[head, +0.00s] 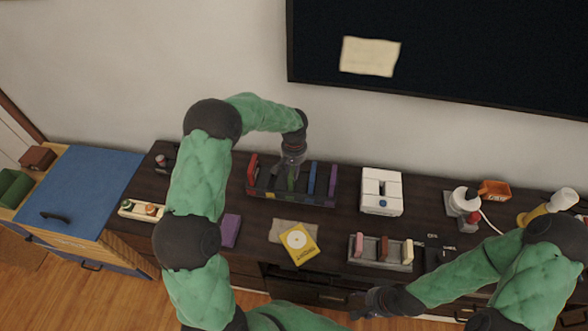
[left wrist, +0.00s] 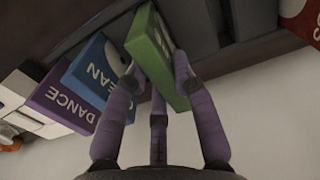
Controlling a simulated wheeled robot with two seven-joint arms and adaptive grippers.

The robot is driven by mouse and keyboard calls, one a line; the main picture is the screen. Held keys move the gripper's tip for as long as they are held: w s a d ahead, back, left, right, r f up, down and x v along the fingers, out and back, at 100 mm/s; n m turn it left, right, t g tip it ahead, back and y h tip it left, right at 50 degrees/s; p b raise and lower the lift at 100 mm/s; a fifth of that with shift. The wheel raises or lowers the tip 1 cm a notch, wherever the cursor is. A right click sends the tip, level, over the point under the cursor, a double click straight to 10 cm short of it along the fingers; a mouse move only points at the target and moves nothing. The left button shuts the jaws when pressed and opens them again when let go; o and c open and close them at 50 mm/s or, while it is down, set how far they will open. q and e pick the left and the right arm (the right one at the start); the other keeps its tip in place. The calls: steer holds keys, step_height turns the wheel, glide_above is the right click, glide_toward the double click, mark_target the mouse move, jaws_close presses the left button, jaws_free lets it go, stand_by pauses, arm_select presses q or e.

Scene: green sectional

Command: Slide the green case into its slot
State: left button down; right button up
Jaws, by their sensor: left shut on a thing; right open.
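The green case (left wrist: 152,45) is between the fingers of my left gripper (left wrist: 155,78) in the left wrist view. Its far end is at the dark rack; I cannot tell how deep it sits. In the head view the green case (head: 292,180) shows below my left gripper (head: 291,163), over the dark slotted rack (head: 290,199). The rack also holds a red case (head: 252,167) at its left end, and a blue case (head: 312,178) and a purple case (head: 333,180) at the right. My right gripper (head: 368,303) is open and empty, near the dresser's front edge.
In front lie a yellow case (head: 303,252) with a disc and a purple item (head: 230,230). A grey holder (head: 372,265) with upright blocks stands at the front. The wall is close behind the rack.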

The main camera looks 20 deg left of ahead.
arm_select(q)
steer(key=shift+f, duration=0.15)
steer(key=c, duration=0.9)
jaws_free()
steer(key=shift+c, duration=0.2)
step_height(320, 180, up, 12)
